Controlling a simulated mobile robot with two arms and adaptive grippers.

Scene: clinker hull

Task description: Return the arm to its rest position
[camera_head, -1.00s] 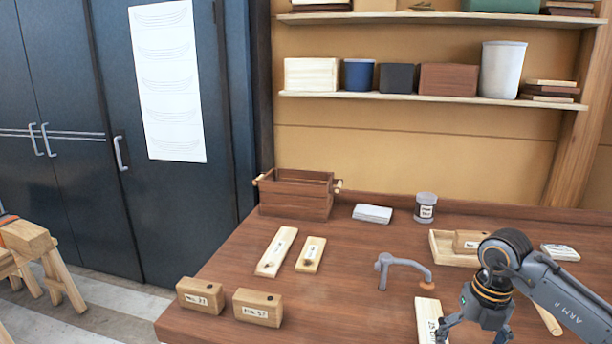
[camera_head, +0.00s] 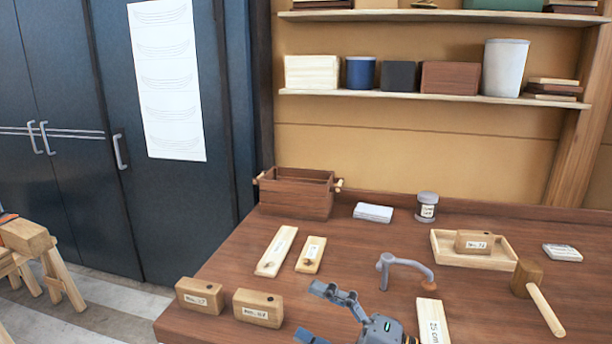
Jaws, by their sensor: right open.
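My right gripper (camera_head: 322,314) is open and empty at the bottom centre of the head view. Its fingers point left, just right of the wooden block (camera_head: 258,308) with a label. Part of the gripper and the arm behind it are cut off by the bottom edge. My left gripper is out of view.
The workbench (camera_head: 230,258) holds labelled blocks, two flat boards, a grey bent clamp (camera_head: 400,264), a labelled plank (camera_head: 433,322), a tray (camera_head: 504,257) with a block in it, a mallet (camera_head: 527,276), a jar (camera_head: 427,207) and a wooden crate (camera_head: 296,193).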

